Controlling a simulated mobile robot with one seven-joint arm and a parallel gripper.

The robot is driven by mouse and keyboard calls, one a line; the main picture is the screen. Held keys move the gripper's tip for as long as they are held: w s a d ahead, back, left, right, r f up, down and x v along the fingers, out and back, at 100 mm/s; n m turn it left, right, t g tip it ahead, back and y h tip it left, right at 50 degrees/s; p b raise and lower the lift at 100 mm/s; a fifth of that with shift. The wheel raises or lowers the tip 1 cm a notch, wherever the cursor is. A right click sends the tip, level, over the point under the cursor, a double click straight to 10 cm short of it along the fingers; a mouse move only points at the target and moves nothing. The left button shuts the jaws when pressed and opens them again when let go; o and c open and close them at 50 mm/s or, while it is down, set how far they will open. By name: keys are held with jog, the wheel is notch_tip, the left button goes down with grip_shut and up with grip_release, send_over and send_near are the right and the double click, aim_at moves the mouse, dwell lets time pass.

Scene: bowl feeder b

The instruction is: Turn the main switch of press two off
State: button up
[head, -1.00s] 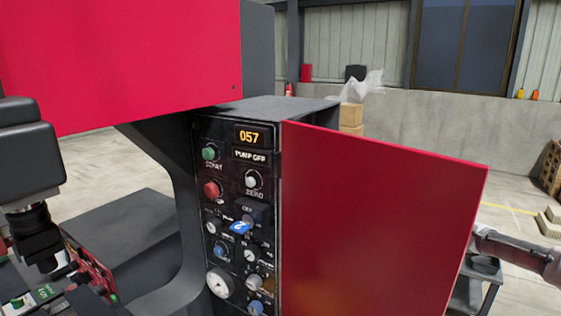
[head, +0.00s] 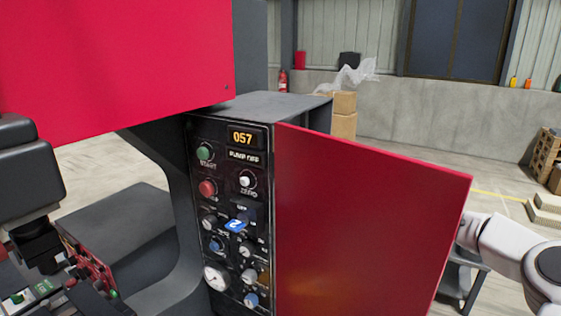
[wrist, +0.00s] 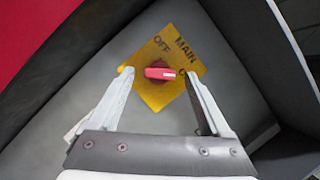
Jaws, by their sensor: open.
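The main switch (wrist: 160,73) is a red rotary handle on a yellow plate (wrist: 154,96) in the wrist view. The plate reads OFF and MAIN; a third label is partly hidden. The handle lies nearly level in the picture, its white-marked end at the right. My gripper (wrist: 158,75) is open, one finger on each side of the handle, with gaps showing; I cannot tell how deep the tips reach. In the head view, press two's control panel (head: 225,260) carries a blue 2 tag (head: 236,225). The switch and gripper are hidden there, apparently behind the red panel (head: 365,220).
The panel display (head: 243,138) reads 057, with PUMP OFF below. Green (head: 205,152) and red (head: 208,188) buttons sit beside it. In the wrist view, dark walls (wrist: 268,45) flank the switch closely. Cardboard boxes (head: 343,124) stand behind the press.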

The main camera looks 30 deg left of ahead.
jog(key=shift+s+a+r, duration=0.1)
jog(key=shift+a+r, duration=0.05)
jog(key=shift+a, duration=0.35)
grip_shut()
jog(key=shift+r+n+t+h+b, duration=0.15)
jog(key=shift+n+h+b, duration=1.1)
jog(key=shift+n, duration=1.6)
jog(key=shift+r+n+t+h+b, duration=0.2)
jog(key=shift+n+h+b, duration=0.7)
jog(key=shift+n+b, duration=1.3)
jog(key=shift+r+n+t+h+b, duration=0.15)
jog(key=shift+n+h+b, duration=0.8)
jog(key=shift+n, duration=2.5)
